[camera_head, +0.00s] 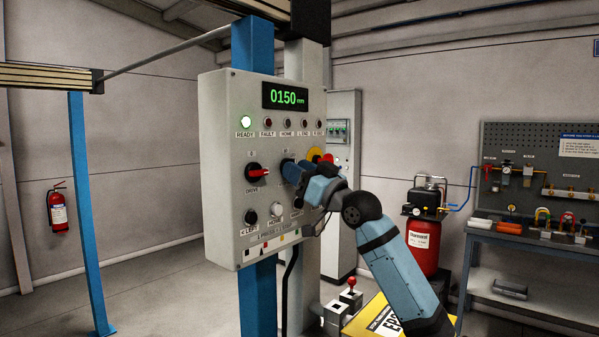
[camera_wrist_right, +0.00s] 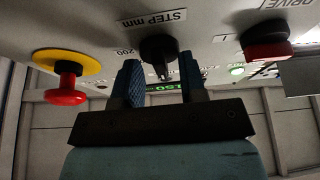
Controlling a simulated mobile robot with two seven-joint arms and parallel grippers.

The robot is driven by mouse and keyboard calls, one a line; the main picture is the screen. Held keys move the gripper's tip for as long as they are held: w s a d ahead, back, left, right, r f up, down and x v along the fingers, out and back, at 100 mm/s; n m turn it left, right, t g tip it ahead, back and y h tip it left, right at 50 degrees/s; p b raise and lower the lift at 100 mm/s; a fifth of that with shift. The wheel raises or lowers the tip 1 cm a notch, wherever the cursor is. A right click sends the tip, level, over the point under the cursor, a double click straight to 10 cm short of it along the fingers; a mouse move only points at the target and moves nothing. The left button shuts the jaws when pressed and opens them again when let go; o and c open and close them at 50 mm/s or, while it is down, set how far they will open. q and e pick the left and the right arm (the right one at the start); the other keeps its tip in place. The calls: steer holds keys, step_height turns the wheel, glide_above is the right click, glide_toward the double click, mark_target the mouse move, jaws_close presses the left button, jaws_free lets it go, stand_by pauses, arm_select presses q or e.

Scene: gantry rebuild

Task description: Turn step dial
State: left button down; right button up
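The step dial (camera_wrist_right: 159,49) is a black knob under the "STEP mm" label in the right wrist view, upside down there. My right gripper (camera_wrist_right: 161,76) has its two blue fingers apart, one on each side of the dial, with a gap beside its narrow pointer. Whether a fingertip touches the knob is unclear. In the head view my right gripper (camera_head: 288,172) is at the control panel (camera_head: 222,150) and hides most of the dial. The green display (camera_head: 286,97) reads 0150 mm. My left gripper is not in view.
The red drive switch (camera_head: 257,173) sits left of my gripper, and the red emergency button on its yellow disc (camera_wrist_right: 67,83) lies on the dial's other side. A workbench (camera_head: 540,245) and red compressor (camera_head: 423,245) stand at the right.

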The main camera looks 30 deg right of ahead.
steer(key=shift+f, duration=0.1)
steer(key=b+v, duration=0.3)
steer(key=v, duration=1)
steer(key=shift+s, duration=0.35)
steer(key=shift+d, duration=0.15)
steer(key=shift+f, duration=0.1)
